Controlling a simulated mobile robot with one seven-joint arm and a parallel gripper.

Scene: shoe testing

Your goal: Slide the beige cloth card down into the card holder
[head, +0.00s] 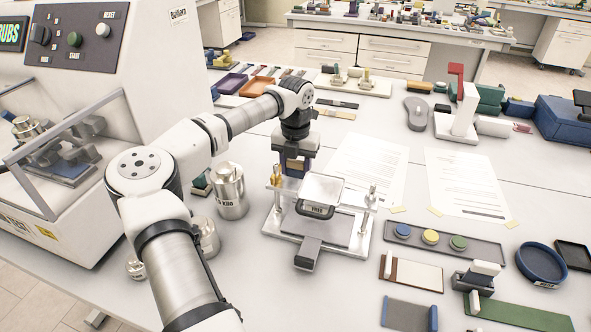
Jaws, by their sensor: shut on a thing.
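My gripper (295,168) points down over the back left of a metal test stand (270,221). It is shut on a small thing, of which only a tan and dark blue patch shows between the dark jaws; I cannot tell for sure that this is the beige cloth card. I cannot make out a slot for a card, and the area under the jaws is partly hidden.
Metal weights (229,190) stand close left of the stand, beside the large test machine (100,60). Paper sheets (365,168) lie behind right. A tray with coloured discs (430,238), a blue dish (541,263) and a small dark stand (476,279) are at right.

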